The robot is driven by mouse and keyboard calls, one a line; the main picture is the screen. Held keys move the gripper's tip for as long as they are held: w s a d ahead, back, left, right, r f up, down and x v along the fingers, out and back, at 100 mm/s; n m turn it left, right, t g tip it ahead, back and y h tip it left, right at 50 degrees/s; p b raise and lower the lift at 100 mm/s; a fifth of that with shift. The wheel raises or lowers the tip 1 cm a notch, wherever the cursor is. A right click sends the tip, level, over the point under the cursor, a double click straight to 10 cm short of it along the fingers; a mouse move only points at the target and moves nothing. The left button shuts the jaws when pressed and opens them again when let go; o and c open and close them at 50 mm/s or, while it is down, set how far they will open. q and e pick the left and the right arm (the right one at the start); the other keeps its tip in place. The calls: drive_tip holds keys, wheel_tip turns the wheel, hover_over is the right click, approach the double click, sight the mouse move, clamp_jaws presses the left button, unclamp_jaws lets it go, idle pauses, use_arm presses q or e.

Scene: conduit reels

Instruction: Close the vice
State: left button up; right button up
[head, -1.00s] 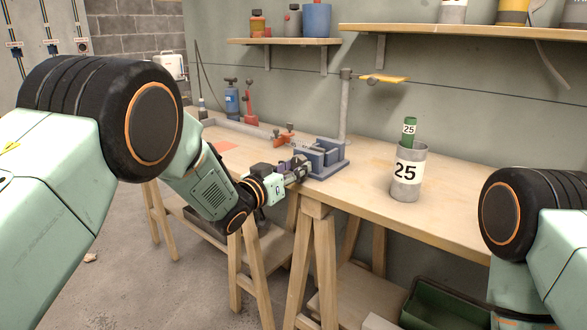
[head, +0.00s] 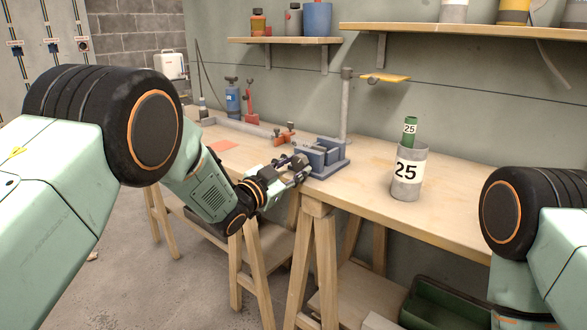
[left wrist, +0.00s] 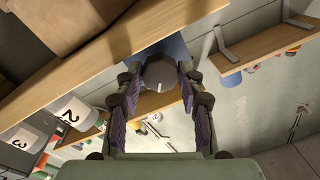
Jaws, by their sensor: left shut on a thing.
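The blue-grey vice (head: 322,155) sits at the near edge of the wooden workbench, with a gap visible between its jaws. My left gripper (head: 297,166) is at its left front side. In the left wrist view, the left gripper's fingers (left wrist: 159,82) are closed around a dark grey round knob (left wrist: 159,70) with a small light mark. Part of the blue vice (left wrist: 172,46) shows behind the knob. The knob is mostly hidden by the gripper in the head view. My right gripper is out of view.
A grey cup (head: 407,180) marked 25 holds a green tube (head: 410,130) right of the vice. A red clamp-like part (head: 285,134) and an orange sheet (head: 223,146) lie to the left. A grey post (head: 346,105) stands behind.

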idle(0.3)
use_arm(q)
drive_tip(key=o, duration=1.2)
drive_tip(key=shift+c, duration=0.2)
drive_tip(key=v, duration=1.2)
drive_tip(key=shift+c, duration=0.2)
